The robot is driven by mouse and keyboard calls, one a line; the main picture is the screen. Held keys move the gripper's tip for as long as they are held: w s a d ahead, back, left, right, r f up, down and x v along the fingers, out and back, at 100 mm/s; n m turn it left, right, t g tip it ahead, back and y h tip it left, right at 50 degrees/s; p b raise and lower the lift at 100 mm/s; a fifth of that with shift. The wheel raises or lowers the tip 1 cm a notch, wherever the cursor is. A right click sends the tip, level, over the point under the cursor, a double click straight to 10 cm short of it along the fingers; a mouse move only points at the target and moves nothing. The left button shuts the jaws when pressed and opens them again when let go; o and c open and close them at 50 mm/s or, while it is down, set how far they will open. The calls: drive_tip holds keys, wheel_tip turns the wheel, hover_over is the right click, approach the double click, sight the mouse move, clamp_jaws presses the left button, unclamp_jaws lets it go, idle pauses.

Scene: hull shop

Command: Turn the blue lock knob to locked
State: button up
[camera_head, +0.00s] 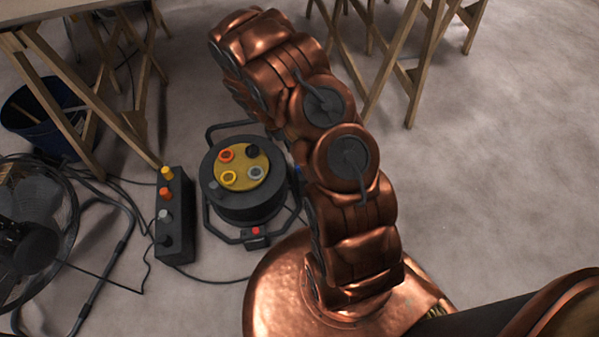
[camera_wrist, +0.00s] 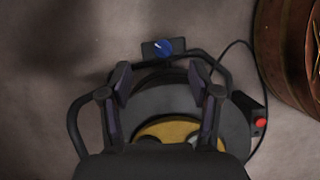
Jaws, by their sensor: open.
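The blue lock knob (camera_wrist: 163,46) shows in the wrist view on a small dark box at the edge of the cable reel (camera_wrist: 175,103). A pale line marks the knob's face; I cannot tell which setting it stands at. My gripper (camera_wrist: 160,76) is open and empty, its two fingers over the reel. In the picture the knob lies just above and between the fingertips, apart from them. In the head view the reel (camera_head: 243,208) stands on the floor beside my copper arm, which hides my gripper and most of the knob's side.
A black box with several coloured knobs (camera_head: 175,218) stands left of the reel. A fan (camera_head: 30,235) and loose cables lie further left. A blue bucket (camera_head: 42,115) and wooden trestles (camera_head: 415,60) stand behind. The floor at right is clear.

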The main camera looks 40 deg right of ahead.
drive_tip(key=shift+n, duration=0.7)
drive_tip(key=shift+s+d+f+b, duration=0.15)
drive_tip(key=shift+d+f+b, duration=0.4)
drive_tip(key=shift+f, duration=2)
drive_tip(key=shift+s+d+f+b, duration=0.1)
drive_tip(key=shift+f+b, duration=0.9)
drive_tip(key=shift+f, duration=1.55)
drive_tip(key=shift+s+d+f+b, duration=0.15)
drive_tip(key=shift+d+f+b, duration=0.4)
drive_tip(key=shift+f, duration=2)
drive_tip(key=shift+a, duration=0.2)
drive_tip(key=c, duration=1.1)
